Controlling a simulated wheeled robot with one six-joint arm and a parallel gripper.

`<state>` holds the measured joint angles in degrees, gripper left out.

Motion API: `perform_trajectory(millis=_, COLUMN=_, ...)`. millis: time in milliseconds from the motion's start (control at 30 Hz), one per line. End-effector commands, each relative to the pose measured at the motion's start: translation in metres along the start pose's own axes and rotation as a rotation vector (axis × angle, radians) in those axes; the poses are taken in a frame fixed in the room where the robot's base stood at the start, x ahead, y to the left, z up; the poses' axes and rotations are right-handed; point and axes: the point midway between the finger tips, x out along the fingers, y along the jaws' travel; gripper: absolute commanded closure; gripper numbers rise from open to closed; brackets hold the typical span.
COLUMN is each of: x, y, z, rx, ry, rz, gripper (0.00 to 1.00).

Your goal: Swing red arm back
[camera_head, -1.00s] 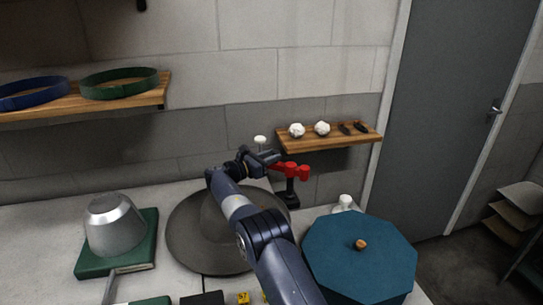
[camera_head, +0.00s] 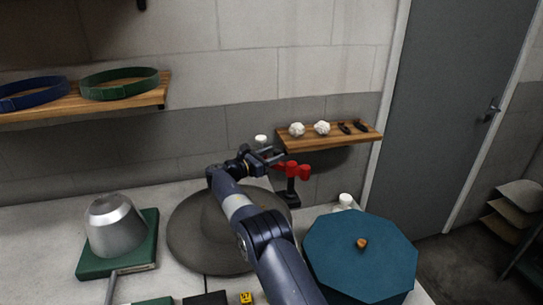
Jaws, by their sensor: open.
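The red arm (camera_head: 292,169) sits on a dark stand (camera_head: 290,190) at the back of the bench, right of the picture's middle. It points to the right and consists of rounded red joints. My gripper (camera_head: 272,158) is open at the left end of the red arm, very close to it. I cannot tell whether it touches.
A blue octagonal box (camera_head: 340,240) with a knob stands at the front right, beside a white-capped bottle (camera_head: 345,200). A metal cone (camera_head: 114,228) rests on a green block (camera_head: 90,265) at left. A wooden shelf (camera_head: 310,142) with white balls hangs just behind the red arm.

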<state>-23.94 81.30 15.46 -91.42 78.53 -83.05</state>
Motion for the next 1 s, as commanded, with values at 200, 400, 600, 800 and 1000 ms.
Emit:
perform_trajectory(millis=200, x=-0.010, y=0.001, z=-0.001, rx=0.000, ry=0.001, rz=0.002, gripper=0.54)
perform_trajectory(millis=400, x=-0.048, y=0.001, z=-0.002, rx=0.000, ry=0.001, rz=0.004, gripper=0.54)
perform_trajectory(millis=600, x=-0.086, y=0.000, z=-0.002, rx=0.001, ry=0.000, rz=0.002, gripper=0.54)
perform_trajectory(millis=800, x=-0.105, y=0.000, z=-0.001, rx=0.000, ry=0.000, rz=0.000, gripper=0.54)
perform_trajectory(millis=1000, x=-0.108, y=0.000, z=0.000, rx=0.000, ry=0.000, rz=0.000, gripper=0.54)
